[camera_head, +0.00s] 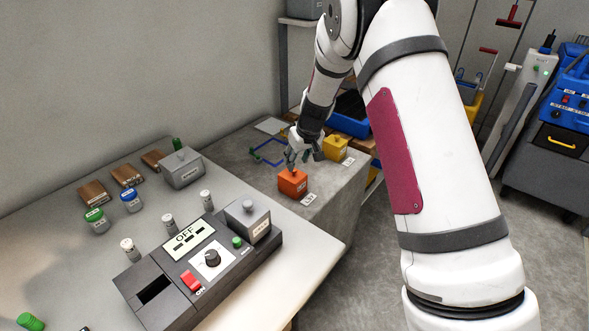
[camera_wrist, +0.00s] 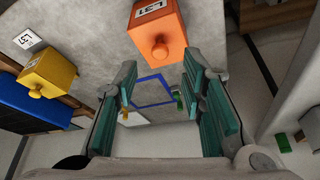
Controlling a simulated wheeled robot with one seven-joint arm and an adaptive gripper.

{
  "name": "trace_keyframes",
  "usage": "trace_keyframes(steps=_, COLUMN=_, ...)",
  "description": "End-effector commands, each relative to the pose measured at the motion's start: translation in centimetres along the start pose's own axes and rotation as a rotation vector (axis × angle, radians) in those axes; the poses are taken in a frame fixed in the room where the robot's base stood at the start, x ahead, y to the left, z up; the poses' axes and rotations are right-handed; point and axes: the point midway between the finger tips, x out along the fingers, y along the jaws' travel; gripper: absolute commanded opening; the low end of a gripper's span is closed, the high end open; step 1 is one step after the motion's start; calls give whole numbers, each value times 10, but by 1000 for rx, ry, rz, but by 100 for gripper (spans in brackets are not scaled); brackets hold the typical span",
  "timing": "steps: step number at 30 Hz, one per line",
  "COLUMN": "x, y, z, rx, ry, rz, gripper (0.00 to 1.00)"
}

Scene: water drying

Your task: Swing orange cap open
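The orange cap, a box-like block with a round knob, sits on the grey surface in the head view (camera_head: 292,183). It also shows at the top of the wrist view (camera_wrist: 150,22), its knob (camera_wrist: 160,50) facing the camera. My gripper (camera_head: 297,159) is just above the orange block in the head view. In the wrist view my gripper (camera_wrist: 158,85) is open, its green-padded fingers wide apart with nothing between them. The knob lies beyond the fingertips, apart from them. Whether the cap has a hinge cannot be seen.
A yellow block with a knob (camera_head: 335,147) stands behind and right of the orange one. A blue outline (camera_head: 268,152) marks the surface behind it. A control box (camera_head: 190,270), jars (camera_head: 131,201) and a grey block (camera_head: 181,168) occupy the nearer left table.

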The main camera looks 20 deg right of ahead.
Motion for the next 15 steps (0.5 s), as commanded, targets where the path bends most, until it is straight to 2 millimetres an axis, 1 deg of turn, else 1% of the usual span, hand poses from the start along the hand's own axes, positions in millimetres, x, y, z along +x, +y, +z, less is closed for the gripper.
trace_keyframes(steps=1, x=12, y=0, z=1, rx=1, ry=-3, rz=-1, gripper=37)
trace_keyframes(steps=6, x=36, y=0, z=0, rx=0, ry=-1, rz=0, gripper=37)
trace_keyframes(steps=10, x=48, y=0, z=0, rx=1, ry=-1, rz=-1, gripper=37)
trace_keyframes(steps=15, x=52, y=0, z=0, rx=1, ry=0, rz=0, gripper=37)
